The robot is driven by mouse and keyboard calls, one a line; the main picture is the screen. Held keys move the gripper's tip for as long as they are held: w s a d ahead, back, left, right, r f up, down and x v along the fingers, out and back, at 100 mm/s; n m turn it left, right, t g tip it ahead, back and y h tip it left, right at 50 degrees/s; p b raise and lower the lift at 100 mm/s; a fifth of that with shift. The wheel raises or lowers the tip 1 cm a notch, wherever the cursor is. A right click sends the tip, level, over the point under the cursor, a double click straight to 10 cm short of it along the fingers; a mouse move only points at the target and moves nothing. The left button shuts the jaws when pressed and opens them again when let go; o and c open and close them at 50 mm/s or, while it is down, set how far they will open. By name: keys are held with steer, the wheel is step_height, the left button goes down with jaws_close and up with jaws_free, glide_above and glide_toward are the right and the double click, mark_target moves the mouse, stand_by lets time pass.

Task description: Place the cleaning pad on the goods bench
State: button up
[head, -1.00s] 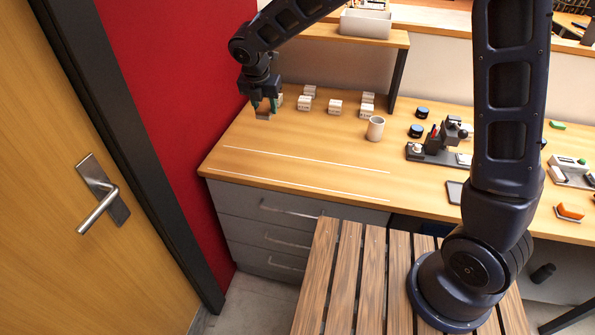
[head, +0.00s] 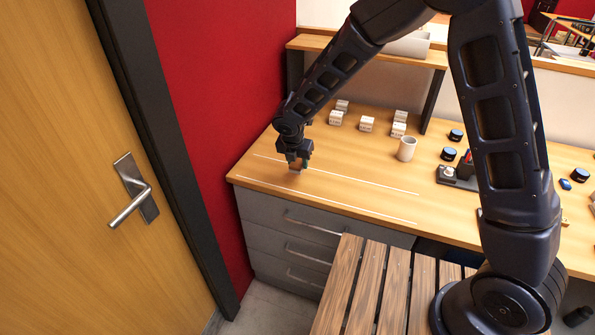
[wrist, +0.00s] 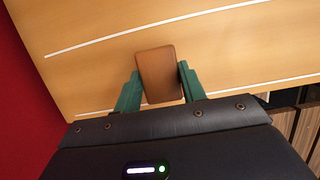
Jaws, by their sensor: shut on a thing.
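My gripper (head: 297,163) is over the left end of the wooden bench (head: 340,168), low above its top between two white lines. In the wrist view, the green fingers of my gripper (wrist: 160,88) are shut on a brown rectangular pad (wrist: 157,72) with rounded corners, probably the cleaning pad. In the head view only a small part of the pad shows below the fingers. I cannot tell whether it touches the bench top.
Several white blocks (head: 366,124) and a light cup (head: 406,149) stand behind my gripper. Dark round items (head: 448,154) and a grey device (head: 457,180) are further right. A red wall (head: 225,100) is close on the left. The lined strip looks clear.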

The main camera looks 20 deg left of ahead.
mark_target(297, 170)
steer(key=shift+f, duration=2.15)
steer(key=shift+f, duration=0.1)
steer(key=o, duration=1)
steer(key=shift+c, duration=0.2)
steer(key=v, duration=1.2)
